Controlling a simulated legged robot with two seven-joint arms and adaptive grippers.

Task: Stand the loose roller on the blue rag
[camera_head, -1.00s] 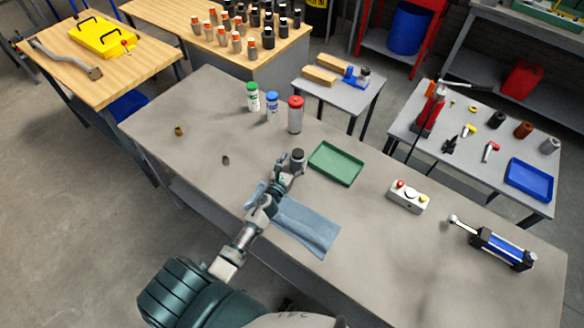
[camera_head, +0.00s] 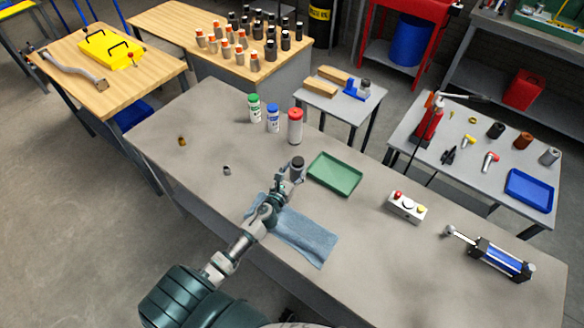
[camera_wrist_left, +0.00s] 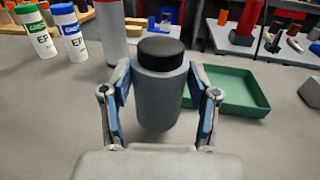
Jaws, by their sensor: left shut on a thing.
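The loose roller, a grey cylinder with a black top (camera_wrist_left: 160,90), stands upright between the fingers of my left gripper in the left wrist view. In the head view the roller (camera_head: 297,170) is at the far end of my left arm. My left gripper (camera_head: 290,180) is shut on it, and its fingers show on both sides in the left wrist view (camera_wrist_left: 160,98). The blue rag (camera_head: 305,236) lies flat on the grey table, nearer to me than the roller and partly hidden under my left arm. My right gripper is not in view.
A green tray (camera_head: 335,174) lies just right of the roller. Green-capped (camera_head: 254,108), blue-capped (camera_head: 273,118) and red-topped (camera_head: 295,127) containers stand behind it. A control box (camera_head: 406,207) and a blue cylinder (camera_head: 500,259) are farther right. Two small pieces lie at left.

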